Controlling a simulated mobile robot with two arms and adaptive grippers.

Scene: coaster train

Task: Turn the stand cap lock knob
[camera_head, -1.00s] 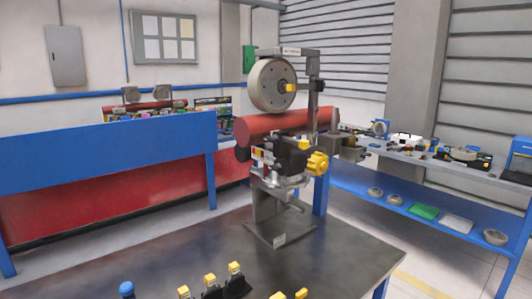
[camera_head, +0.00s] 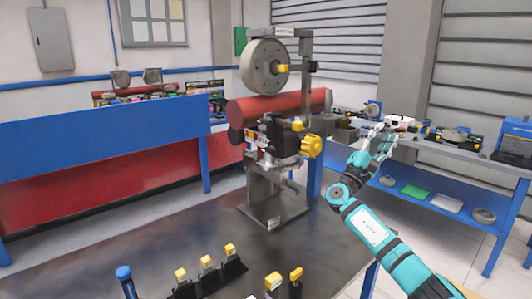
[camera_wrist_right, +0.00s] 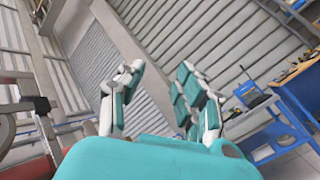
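A grey metal stand (camera_head: 305,100) rises from the dark table. A large grey wheel (camera_head: 262,75) with a small yellow hub knob (camera_head: 283,69) hangs at its top. Below are a red roller (camera_head: 285,104) and a black mechanism with a large yellow lobed knob (camera_head: 312,146) and a small yellow knob (camera_head: 297,125) above it. I cannot tell which is the cap lock knob. My right gripper (camera_head: 377,140) is right of the stand, apart from it. In the right wrist view it (camera_wrist_right: 160,72) is open and empty. My left gripper is out of view.
Several yellow-topped black parts (camera_head: 207,263) and a blue-topped post (camera_head: 124,272) stand along the front of the dark table (camera_head: 180,235). A blue bench (camera_head: 425,208) with tools is behind my right arm. A blue panel (camera_head: 110,130) spans the left.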

